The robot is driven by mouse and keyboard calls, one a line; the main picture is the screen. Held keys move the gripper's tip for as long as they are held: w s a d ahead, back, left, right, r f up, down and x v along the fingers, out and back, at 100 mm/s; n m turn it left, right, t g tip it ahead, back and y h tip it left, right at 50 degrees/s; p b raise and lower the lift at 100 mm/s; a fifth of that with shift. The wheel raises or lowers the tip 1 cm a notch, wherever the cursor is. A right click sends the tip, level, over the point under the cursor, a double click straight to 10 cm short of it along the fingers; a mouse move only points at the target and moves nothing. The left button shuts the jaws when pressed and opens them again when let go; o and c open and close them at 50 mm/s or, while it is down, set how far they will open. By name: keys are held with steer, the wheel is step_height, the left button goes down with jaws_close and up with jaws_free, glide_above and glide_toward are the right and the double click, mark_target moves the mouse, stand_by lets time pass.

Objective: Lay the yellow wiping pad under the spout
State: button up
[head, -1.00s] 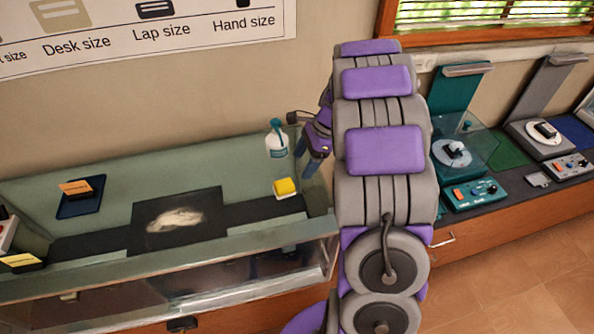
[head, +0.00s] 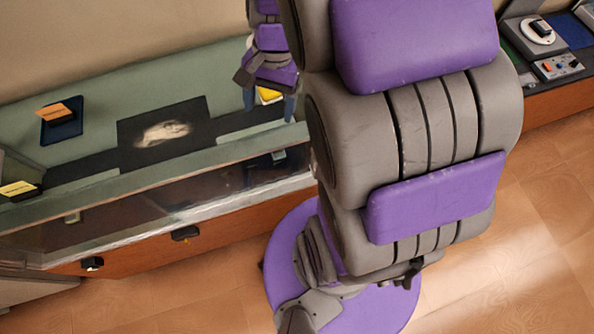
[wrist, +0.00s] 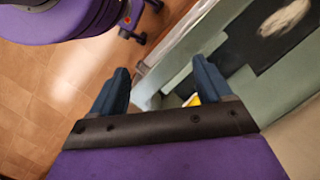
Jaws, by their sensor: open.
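The yellow wiping pad (head: 268,95) lies on the right part of the green counter in the head view, partly covered by my gripper. My gripper (head: 270,112) is open, its two dark blue fingers apart on either side of the pad in that view. In the wrist view, the fingers of my gripper (wrist: 161,68) are spread, and only a yellow sliver of the pad (wrist: 193,100) shows beside the right finger, above the palm edge. The gap to the pad is unclear. The white bottle with the teal spout, seen earlier behind the pad, is hidden now.
A dark mat with a pale picture (head: 163,133) lies mid-counter. A blue tray with an orange card (head: 62,122) is at the left. A glass front (head: 170,195) runs along the counter's near edge. A grey device with a white disc (head: 537,32) stands far right.

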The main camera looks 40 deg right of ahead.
steer(key=s+a+n+h, duration=0.2)
steer(key=s+a+n, duration=0.2)
steer(key=s+n, duration=0.6)
steer(key=s, duration=0.6)
steer(key=shift+f+g+h, duration=0.15)
steer(key=shift+g+h, duration=0.15)
steer(key=shift+s, duration=0.1)
